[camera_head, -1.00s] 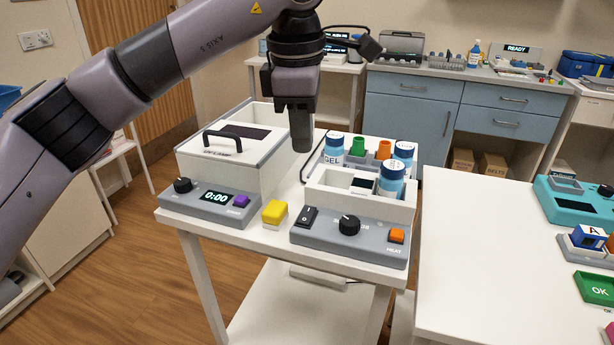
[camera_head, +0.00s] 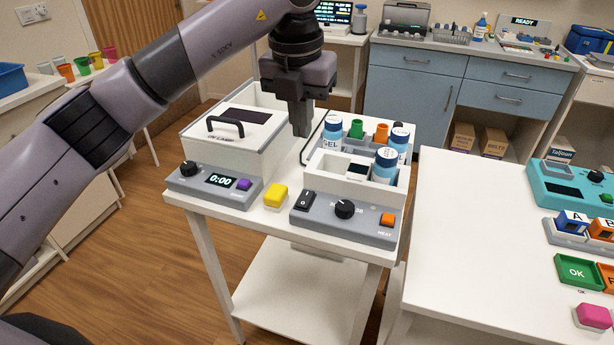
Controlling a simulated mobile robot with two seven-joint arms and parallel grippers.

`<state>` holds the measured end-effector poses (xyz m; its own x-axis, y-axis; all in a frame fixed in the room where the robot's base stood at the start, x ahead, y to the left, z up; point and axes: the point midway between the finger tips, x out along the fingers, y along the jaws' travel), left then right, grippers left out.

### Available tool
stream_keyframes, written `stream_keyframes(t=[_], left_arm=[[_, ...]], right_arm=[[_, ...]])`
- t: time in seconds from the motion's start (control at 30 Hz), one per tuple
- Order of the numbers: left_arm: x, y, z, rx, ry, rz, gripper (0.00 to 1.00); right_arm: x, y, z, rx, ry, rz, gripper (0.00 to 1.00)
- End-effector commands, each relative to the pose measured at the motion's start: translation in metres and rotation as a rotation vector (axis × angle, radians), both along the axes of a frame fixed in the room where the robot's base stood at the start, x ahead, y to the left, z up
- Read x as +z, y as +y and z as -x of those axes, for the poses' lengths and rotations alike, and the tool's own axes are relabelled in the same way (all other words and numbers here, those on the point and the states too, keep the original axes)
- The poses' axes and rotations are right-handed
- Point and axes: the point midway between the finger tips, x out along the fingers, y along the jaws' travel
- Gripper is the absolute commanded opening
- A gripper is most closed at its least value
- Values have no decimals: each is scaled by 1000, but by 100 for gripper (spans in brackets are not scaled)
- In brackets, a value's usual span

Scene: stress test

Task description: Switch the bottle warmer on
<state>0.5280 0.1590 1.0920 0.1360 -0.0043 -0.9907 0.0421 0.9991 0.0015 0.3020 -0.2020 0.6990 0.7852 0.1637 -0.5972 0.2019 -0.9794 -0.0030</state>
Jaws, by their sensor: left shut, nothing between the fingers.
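The bottle warmer (camera_head: 318,209) stands at the right of the small white table, with a grey front panel. The panel carries a black rocker switch (camera_head: 305,201) at its left, a black knob (camera_head: 345,209) in the middle and an orange HEAT button (camera_head: 387,219) at its right. The rocker's exact position is too small to tell. My right gripper is not in view.
A white lidded box (camera_head: 240,140) with a black handle and a 0:00 display (camera_head: 221,181) stands left of the warmer. A yellow block (camera_head: 276,196) sits between them. A second white table (camera_head: 470,220) at right holds coloured buttons and a teal device (camera_head: 570,187).

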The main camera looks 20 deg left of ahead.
Motion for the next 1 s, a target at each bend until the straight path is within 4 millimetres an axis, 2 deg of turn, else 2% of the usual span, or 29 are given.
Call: stream_keyframes(t=[0.47,0.67,1.0], left_arm=[[-6,0,-1,9,2,2,0],[-36,0,-4,9,6,1,0],[-106,0,-14,9,5,0,0]], right_arm=[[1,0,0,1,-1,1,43],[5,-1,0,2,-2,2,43],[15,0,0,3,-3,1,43]])
